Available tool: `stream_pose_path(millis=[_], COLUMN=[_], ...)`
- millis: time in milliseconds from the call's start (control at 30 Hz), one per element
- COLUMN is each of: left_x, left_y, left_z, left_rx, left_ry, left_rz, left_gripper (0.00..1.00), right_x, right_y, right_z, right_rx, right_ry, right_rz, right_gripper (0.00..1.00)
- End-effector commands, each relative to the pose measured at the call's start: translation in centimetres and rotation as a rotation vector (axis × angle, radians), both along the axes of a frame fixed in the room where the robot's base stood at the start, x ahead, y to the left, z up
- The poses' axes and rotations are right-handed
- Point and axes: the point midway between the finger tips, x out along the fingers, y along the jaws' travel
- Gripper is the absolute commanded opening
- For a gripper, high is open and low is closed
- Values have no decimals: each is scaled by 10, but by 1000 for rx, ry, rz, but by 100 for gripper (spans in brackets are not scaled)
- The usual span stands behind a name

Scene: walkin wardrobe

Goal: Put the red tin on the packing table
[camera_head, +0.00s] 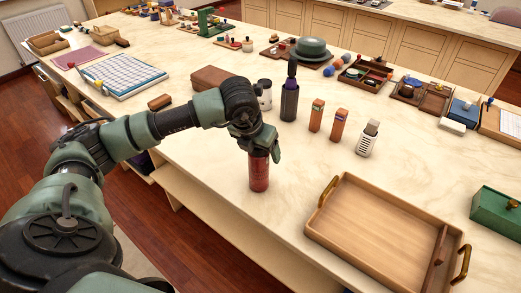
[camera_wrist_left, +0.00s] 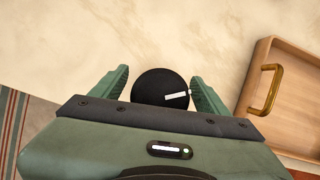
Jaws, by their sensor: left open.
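The red tin (camera_head: 259,174) stands upright on the pale-topped table (camera_head: 225,180), near its front edge. My left gripper (camera_head: 259,146) is over the tin and hides its upper part in the head view. In the left wrist view a round black top (camera_wrist_left: 160,88) sits between the two green fingers of the left gripper (camera_wrist_left: 160,95). The fingers are spread on both sides of it, and a gap shows on the left. Which surface is the packing table, I cannot tell. My right gripper is not in view.
A wooden tray (camera_head: 375,225) with brass handles lies right of the tin. A dark bottle (camera_head: 289,102), two orange boxes (camera_head: 317,115) and a pale bottle (camera_head: 367,138) stand behind. A brown box (camera_head: 210,79) lies back left. Bare tabletop lies between tin and tray.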

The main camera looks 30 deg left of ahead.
Motion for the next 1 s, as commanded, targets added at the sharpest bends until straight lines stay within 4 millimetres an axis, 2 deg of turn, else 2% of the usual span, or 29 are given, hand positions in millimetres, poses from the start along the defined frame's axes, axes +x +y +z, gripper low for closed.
stream_pose_path(millis=[33,167,400,600,767,1000], left_x=[0,-5,-26,-39,-45,-46], left_y=[0,0,-2,-3,-4,-3], left_z=[4,19,68,100,112,114], left_rx=[0,0,1,0,0,1], left_ry=[0,-6,-8,-4,-2,0], left_rz=[0,0,0,-1,1,0], left_gripper=[75,75,75,75,75,75], right_x=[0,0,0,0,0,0], right_y=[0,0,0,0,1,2], right_z=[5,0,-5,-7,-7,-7], right_rx=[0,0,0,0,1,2], right_ry=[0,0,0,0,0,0], right_rz=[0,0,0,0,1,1], right_gripper=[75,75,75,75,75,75])
